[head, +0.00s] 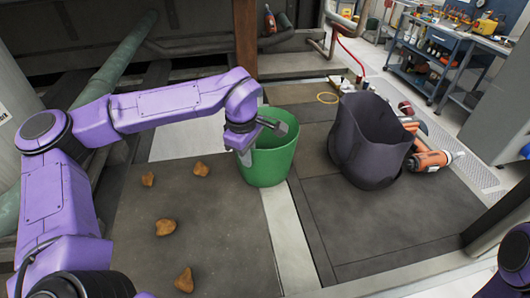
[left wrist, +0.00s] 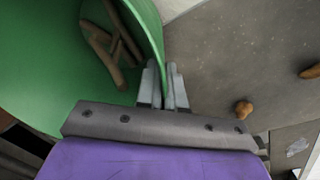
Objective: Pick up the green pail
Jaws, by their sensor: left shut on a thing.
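The green pail (head: 270,162) stands upright on the dark floor panels in the middle of the head view. My left gripper (head: 262,130) reaches over the pail from the left and is shut on its rim. In the left wrist view the pail (left wrist: 40,60) fills the upper left, and its wall passes between the two fingers of the gripper (left wrist: 164,88). Several brown pieces (left wrist: 110,45) lie inside the pail. I cannot tell whether the pail's base touches the floor. My right gripper is out of view; only part of my right arm shows at the lower right.
A black bag-like container (head: 368,145) stands right of the pail, with an orange power tool (head: 432,160) beside it. Several brown lumps (head: 164,227) lie on the floor to the left. A blue cart (head: 428,60) stands at the back right.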

